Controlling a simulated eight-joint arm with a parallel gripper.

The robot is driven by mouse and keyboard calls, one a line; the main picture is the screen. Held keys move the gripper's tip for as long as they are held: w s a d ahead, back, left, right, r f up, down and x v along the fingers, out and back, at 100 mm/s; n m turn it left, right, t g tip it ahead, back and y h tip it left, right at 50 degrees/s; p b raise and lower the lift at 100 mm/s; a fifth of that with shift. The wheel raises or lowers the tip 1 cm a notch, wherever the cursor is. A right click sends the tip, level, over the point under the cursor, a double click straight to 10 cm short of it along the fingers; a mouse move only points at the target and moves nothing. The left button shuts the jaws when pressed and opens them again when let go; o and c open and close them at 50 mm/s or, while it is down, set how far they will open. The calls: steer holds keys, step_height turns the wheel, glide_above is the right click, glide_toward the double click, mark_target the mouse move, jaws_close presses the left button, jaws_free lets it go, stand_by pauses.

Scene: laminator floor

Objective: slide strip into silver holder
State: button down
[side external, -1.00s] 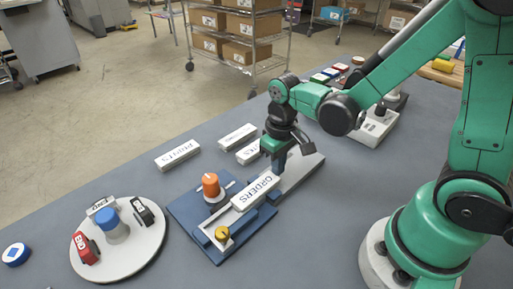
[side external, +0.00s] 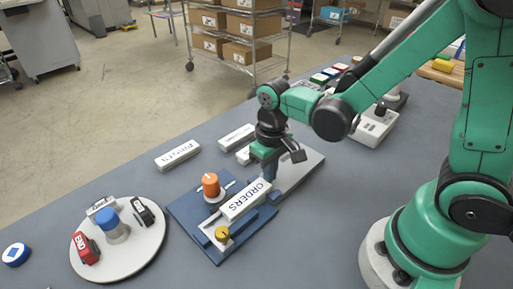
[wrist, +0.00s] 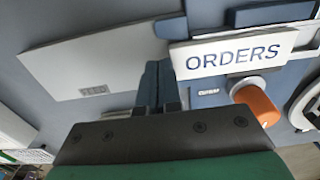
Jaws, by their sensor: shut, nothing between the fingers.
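The white strip marked ORDERS (side external: 247,200) lies flat on the blue fixture (side external: 185,213); it also shows in the wrist view (wrist: 235,52). A pale silver bracket (side external: 207,229) sits at the fixture's near-left end, around the strip's front end. I cannot tell how far the strip is inside it. My gripper (side external: 272,172) is shut and empty at the strip's far end. In the wrist view its closed fingertips (wrist: 160,68) are right beside the strip's left end, seemingly touching it. A flat silver-grey plate (side external: 306,168) lies behind my gripper.
An orange knob (side external: 211,184) and a yellow knob (side external: 222,233) stand by the strip. More white strips (side external: 177,155) lie farther back. A round stand with labelled stamps (side external: 140,253) is at left. Bare table lies between stand and back strips.

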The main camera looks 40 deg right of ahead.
mark_target(258, 187)
steer(key=shift+a, duration=1.15)
steer(key=shift+a, duration=0.15)
steer(key=shift+a, duration=0.7)
steer(key=shift+d, duration=0.15)
steer(key=shift+d, duration=0.2)
steer(key=shift+d, duration=0.25)
step_height(258, 187, up, 12)
stand_by(0.5)
